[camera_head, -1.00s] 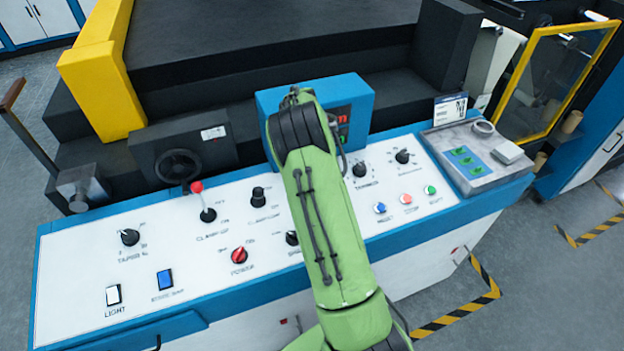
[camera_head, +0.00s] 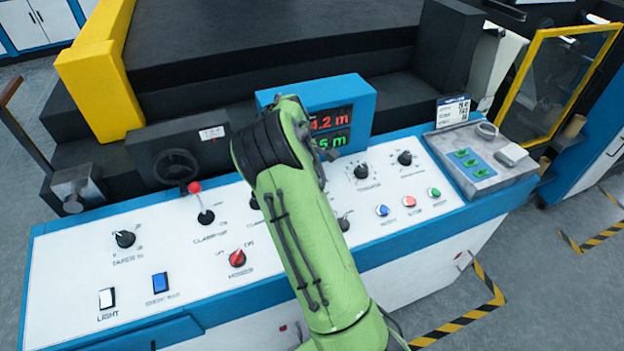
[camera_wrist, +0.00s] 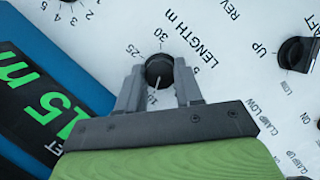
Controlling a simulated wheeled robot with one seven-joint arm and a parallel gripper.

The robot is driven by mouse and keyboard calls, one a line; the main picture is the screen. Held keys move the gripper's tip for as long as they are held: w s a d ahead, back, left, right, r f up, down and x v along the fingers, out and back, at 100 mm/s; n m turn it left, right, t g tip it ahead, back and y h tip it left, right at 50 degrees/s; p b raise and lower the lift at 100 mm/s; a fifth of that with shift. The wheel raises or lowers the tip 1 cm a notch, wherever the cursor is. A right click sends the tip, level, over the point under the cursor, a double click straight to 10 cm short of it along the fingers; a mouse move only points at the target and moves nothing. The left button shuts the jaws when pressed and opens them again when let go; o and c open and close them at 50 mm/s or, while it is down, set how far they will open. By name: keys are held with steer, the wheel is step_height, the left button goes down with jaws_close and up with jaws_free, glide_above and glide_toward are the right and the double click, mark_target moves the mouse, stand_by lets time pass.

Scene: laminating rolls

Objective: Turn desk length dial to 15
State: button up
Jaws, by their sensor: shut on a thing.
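The black LENGTH m dial (camera_wrist: 159,69) sits on the white panel in the wrist view. My gripper (camera_wrist: 158,84) is shut on it, one grey finger on each side. The dial's white pointer line points down in the picture, towards my gripper's body. The marks 25, 30 and 5 show around the dial; a mark under the pointer is partly covered and hard to read. The display (camera_wrist: 45,105) beside it shows a green 15 m. In the head view my green arm hides the dial and gripper, and partly covers the display (camera_head: 338,128).
A black knob (camera_wrist: 296,54) marked UP stands right of the dial in the wrist view. In the head view, a red-tipped lever (camera_head: 203,205), a red knob (camera_head: 237,258) and a taper dial (camera_head: 124,239) lie left of my arm. Coloured buttons (camera_head: 409,202) lie right.

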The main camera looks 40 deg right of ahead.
stand_by(0.3)
steer(key=o, duration=1)
steer(key=shift+o, duration=0.2)
steer(key=p+v, duration=0.2)
steer(key=v, duration=1.3)
steer(key=shift+r, duration=0.4)
